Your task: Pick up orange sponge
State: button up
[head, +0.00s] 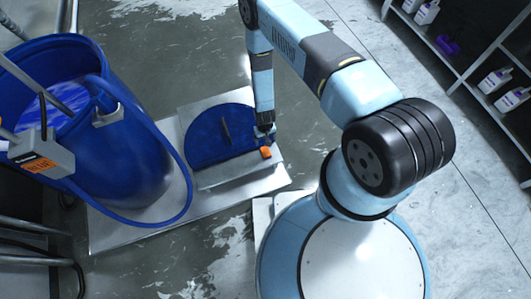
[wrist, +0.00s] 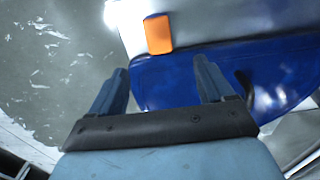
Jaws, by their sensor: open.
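The orange sponge (head: 265,152) is a small block on the metal ledge beside the flat blue half-round piece, in the head view. In the wrist view the orange sponge (wrist: 158,34) lies on the pale metal surface near the blue edge, beyond the fingertips. My gripper (head: 264,133) is just behind the sponge in the head view. In the wrist view my gripper (wrist: 160,70) has its two fingers wide apart with nothing between them. The sponge appears clear of both fingers.
The blue half-round piece (head: 207,142) with a small upright handle lies on the metal platform (head: 240,181). A large blue barrel (head: 125,165) with a blue hose stands left. Shelves with white bottles (head: 497,78) stand at right. Grey floor between is open.

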aim_at(266, 151)
jog(key=shift+d+f, duration=0.15)
jog(key=shift+f, duration=6.85)
jog(key=shift+c, duration=0.3)
jog(key=c, duration=1.1)
jog(key=shift+o, duration=0.2)
jog(key=shift+r, duration=0.15)
jog(key=shift+r, duration=0.6)
jog(key=s+d+r, duration=0.4)
jog(key=s+r, duration=0.7)
jog(key=s, duration=0.2)
jog(key=shift+s+r, duration=0.2)
jog(key=shift+r, duration=0.1)
